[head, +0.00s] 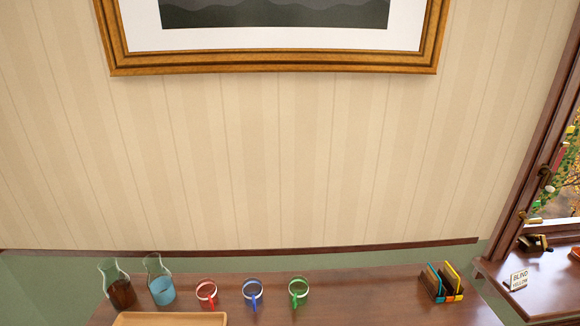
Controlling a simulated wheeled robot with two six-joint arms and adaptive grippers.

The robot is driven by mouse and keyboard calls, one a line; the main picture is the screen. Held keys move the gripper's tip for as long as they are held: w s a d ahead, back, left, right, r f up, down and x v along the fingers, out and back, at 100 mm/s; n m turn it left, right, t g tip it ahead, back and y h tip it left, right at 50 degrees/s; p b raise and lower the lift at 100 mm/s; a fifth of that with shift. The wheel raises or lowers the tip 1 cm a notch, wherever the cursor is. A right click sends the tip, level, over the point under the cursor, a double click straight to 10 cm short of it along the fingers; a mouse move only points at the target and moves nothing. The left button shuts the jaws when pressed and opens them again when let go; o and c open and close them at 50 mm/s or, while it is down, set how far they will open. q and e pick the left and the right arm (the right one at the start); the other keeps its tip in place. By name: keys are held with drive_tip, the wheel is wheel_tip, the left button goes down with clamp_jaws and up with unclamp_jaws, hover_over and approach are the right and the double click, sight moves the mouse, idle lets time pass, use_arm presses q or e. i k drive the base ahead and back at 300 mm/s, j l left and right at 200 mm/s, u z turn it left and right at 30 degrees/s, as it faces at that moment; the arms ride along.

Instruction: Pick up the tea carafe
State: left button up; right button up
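Two glass carafes stand upright side by side at the left of the wooden table in the head view. The left one (121,291) holds a dark brown liquid, which looks like tea. The right one (161,288) holds a light blue liquid. Neither of my grippers shows in this view, and nothing is seen touching the carafes.
Red (206,292), blue (253,292) and green (298,291) mugs stand in a row right of the carafes. A light wooden tray (170,319) lies in front, cut off below. A rack of colourful items (441,283) stands at right. The table (365,295) is bare between.

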sight(118, 288)
drive_tip(key=u, duration=1.35)
